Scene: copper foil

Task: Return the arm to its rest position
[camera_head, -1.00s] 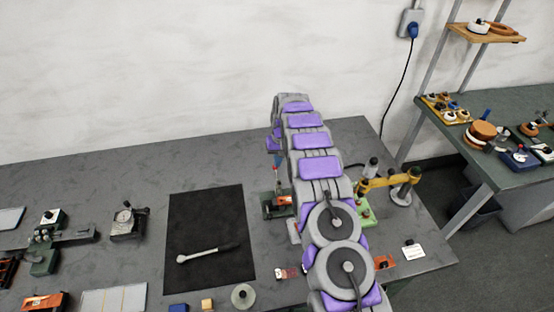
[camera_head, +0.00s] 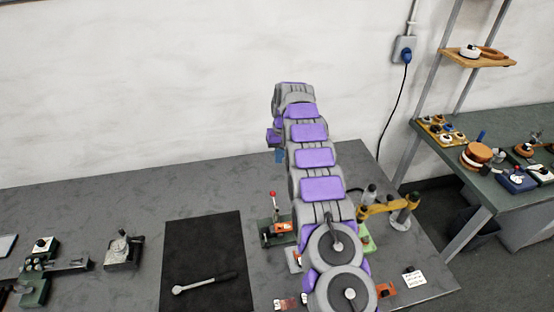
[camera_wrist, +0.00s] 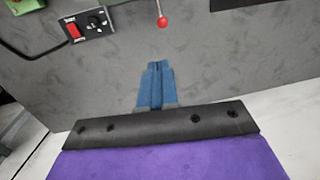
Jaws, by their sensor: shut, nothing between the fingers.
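My gripper (camera_wrist: 158,68) shows in the wrist view as two blue fingers pressed together, with nothing between them. In the head view, a small blue part of my gripper (camera_head: 279,156) shows beside the far end of my purple and grey arm. The arm stretches out over the right part of the grey table (camera_head: 140,190). My gripper is above the table and appears to touch nothing. The arm hides part of the table behind it.
A red-knobbed lever device (camera_head: 276,228) stands just left of my arm; its knob (camera_wrist: 162,22) and a switch box (camera_wrist: 87,26) show in the wrist view. A yellow-armed device (camera_head: 385,208) stands right. A ratchet (camera_head: 205,284) lies on a black mat (camera_head: 200,250).

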